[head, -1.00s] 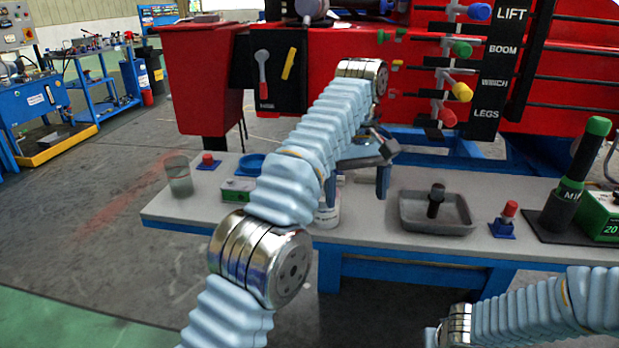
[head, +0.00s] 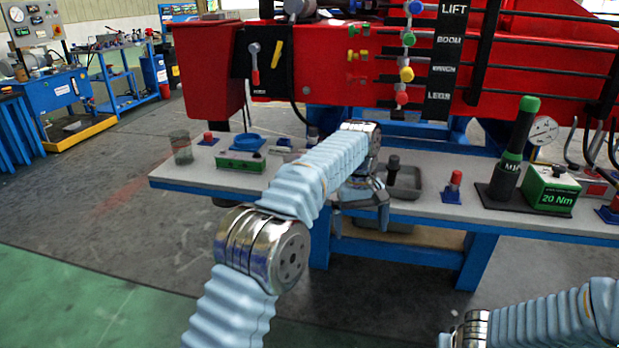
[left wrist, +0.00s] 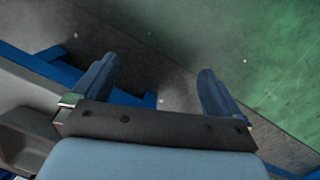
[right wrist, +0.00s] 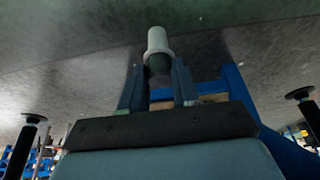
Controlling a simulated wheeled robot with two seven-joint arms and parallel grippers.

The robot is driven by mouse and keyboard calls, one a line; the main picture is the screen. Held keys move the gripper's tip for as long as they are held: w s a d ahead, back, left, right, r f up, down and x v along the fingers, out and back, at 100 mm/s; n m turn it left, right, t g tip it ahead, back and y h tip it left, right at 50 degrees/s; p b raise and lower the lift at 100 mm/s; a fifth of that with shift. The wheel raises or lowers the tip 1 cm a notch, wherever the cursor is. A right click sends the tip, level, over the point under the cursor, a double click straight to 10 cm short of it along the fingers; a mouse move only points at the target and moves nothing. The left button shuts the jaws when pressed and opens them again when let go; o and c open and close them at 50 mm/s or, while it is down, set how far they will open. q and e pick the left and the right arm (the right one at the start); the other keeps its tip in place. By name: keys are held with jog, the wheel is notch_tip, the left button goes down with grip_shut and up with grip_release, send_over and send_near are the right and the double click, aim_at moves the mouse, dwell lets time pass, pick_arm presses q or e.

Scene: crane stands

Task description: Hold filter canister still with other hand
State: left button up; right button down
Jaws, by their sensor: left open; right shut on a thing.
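My right gripper (right wrist: 157,68) is shut on a cylinder with a pale end, a collar and a dark body, which looks like the filter canister (right wrist: 157,41). It sticks out beyond the fingertips, with grey floor behind it. Neither this cylinder nor the right fingers show in the head view; only part of my right arm is at the lower right. My left gripper (head: 361,230) is open in front of the bench's front edge, fingers pointing down. In the left wrist view its fingers (left wrist: 157,70) are wide apart with nothing between them.
The grey-topped bench (head: 425,208) carries a glass jar (head: 181,147), a green box (head: 240,161), a grey tray (head: 408,182), a red-topped blue block (head: 452,187), a black-and-green handle (head: 512,150) and a 20 Nm box (head: 553,190). The floor in front is clear.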

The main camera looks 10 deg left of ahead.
jog(key=shift+s+d, duration=0.3)
pick_arm(q)
jog(key=s+a+f+h, duration=0.1)
jog(key=s+a+f, duration=0.15)
jog(key=f, duration=0.75)
jog(key=s+a+f+m, duration=0.1)
jog(key=s+f, duration=0.2)
jog(key=f, duration=0.7)
jog(key=s+a+f+h, duration=0.1)
jog(key=s+a+f, duration=0.1)
jog(key=f, duration=0.8)
pick_arm(e)
jog(key=shift+f, duration=0.2)
pick_arm(q)
jog(key=s+a+f, duration=0.1)
jog(key=s+f, duration=0.3)
jog(key=s, duration=0.7)
jog(key=s+a+f+m+t+h, duration=0.1)
jog(key=s+f, duration=0.3)
jog(key=s, duration=0.8)
jog(key=shift+s, duration=0.3)
